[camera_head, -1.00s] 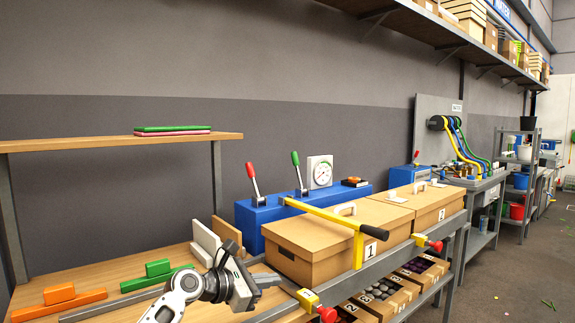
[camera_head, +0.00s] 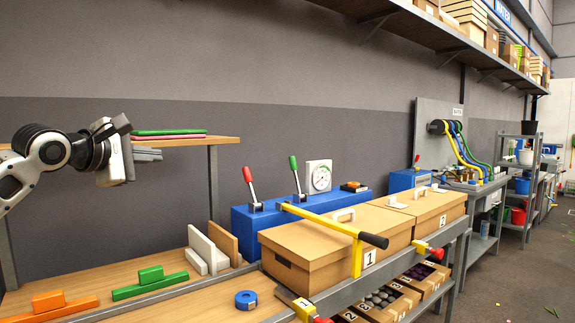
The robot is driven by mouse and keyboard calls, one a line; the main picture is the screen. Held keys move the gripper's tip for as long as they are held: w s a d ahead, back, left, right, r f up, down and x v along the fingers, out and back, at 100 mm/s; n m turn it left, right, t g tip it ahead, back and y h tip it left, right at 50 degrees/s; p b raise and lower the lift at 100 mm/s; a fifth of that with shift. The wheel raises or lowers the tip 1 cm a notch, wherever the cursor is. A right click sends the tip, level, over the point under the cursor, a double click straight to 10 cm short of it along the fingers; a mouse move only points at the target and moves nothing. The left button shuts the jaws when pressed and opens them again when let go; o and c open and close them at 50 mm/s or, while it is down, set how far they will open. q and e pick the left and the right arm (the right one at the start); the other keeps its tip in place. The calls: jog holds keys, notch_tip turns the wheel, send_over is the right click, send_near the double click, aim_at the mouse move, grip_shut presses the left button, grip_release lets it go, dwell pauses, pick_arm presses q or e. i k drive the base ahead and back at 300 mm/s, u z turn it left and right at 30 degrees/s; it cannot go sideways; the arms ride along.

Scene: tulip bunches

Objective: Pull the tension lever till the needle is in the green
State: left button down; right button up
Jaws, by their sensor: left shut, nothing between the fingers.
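A blue box (camera_head: 262,218) on the workbench carries a lever with a red handle (camera_head: 248,175) and a lever with a green handle (camera_head: 294,163). Both levers stand nearly upright, leaning a little left. A white dial gauge (camera_head: 319,177) stands at the back of the box, right of the green-handled lever. Its needle and any green band are too small to read. My left gripper (camera_head: 150,154) is at the upper left, shut and empty, in front of the small shelf. It is well left of both levers and touches neither. My right gripper is out of view.
Lidded cardboard boxes (camera_head: 318,250) stand before the blue box. A yellow bar with a black grip (camera_head: 374,240) crosses above them. A blue tape roll (camera_head: 246,300), white blocks (camera_head: 207,248) and orange and green blocks (camera_head: 151,274) sit on the left bench.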

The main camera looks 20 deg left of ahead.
aim_at(293, 164)
jog(key=u, duration=0.05)
jog(key=i, duration=1.9)
jog(key=z, duration=0.05)
